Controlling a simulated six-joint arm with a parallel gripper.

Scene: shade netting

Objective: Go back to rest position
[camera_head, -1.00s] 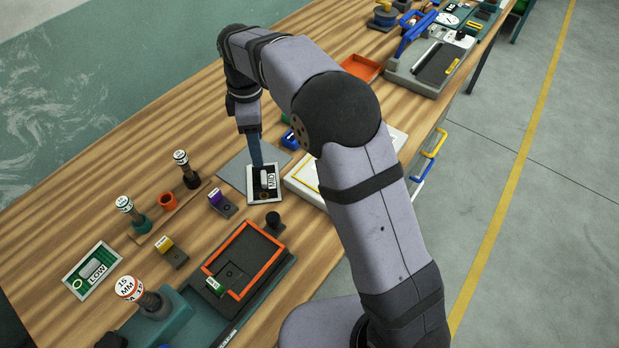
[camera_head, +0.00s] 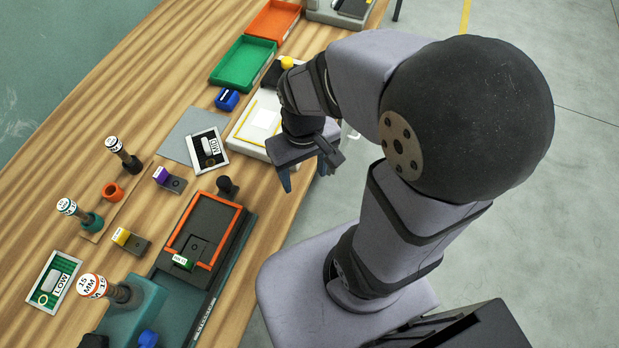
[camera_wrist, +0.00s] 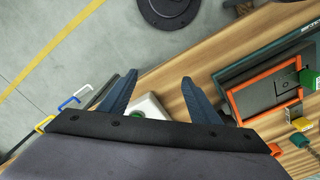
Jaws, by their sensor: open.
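My gripper (camera_head: 305,176) is open and empty, beyond the table's front edge beside the white tray. In the wrist view its two blue fingers (camera_wrist: 155,98) stand wide apart with nothing between them but the table edge, the floor and part of a white object below. My arm is folded back toward my base in the head view, and its large dark joint hides part of the floor.
The wooden table (camera_head: 60,185) holds an orange-framed fixture (camera_head: 238,222), a MID card (camera_head: 222,160), a LOW card (camera_head: 68,262), a green tray (camera_head: 243,62) and a white tray with yellow lines (camera_head: 238,128). The floor (camera_head: 570,180) at right is clear.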

